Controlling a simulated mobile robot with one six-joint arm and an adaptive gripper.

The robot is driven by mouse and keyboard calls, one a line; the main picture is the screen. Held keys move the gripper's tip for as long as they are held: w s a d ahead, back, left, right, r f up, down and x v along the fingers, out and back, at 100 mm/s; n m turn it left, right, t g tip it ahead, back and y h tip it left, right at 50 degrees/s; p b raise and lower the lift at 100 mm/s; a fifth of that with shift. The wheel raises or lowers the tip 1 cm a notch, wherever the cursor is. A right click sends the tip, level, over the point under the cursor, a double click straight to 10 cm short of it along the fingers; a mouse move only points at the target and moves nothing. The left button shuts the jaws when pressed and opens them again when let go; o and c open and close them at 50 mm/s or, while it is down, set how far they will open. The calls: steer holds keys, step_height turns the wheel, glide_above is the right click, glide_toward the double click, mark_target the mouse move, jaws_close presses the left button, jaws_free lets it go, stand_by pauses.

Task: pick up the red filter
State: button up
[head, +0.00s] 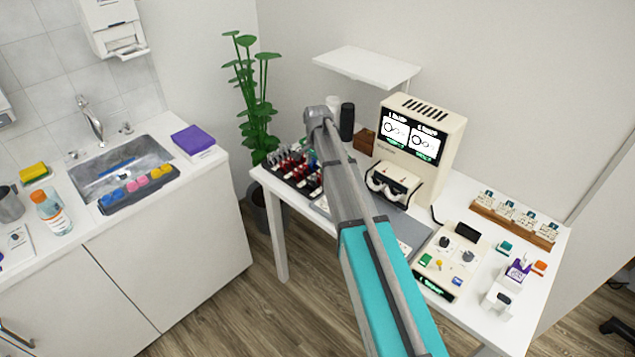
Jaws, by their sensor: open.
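Several small red pieces (295,168) stand in a dark tray (284,178) at the left end of the white table. They are too small for me to tell which one is the red filter, or whether it is among them. Clear or white pieces and a bluish-green piece share the tray. My grey and teal arm reaches up from the bottom centre and ends in a rounded grey joint just right of the tray. My gripper does not show. The arm covers part of the table beside the tray.
A cream eye-test machine (423,133) stands at the table's back, with a control box (447,262) in front right. A black cylinder (347,121) stands behind the arm. A wooden rack (515,223) is at right. A white shelf (366,67) hangs above. The sink counter (207,168) stands left, across a floor gap.

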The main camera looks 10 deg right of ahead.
mark_target(318, 177)
stand_by(0.3)
steer(key=shift+w+d+f+b, duration=0.1)
steer(key=shift+f+b, duration=1.2)
steer(key=shift+d+f+b, duration=0.1)
steer(key=shift+f+b, duration=1.2)
steer(key=shift+c, duration=0.2)
steer(key=c, duration=0.8)
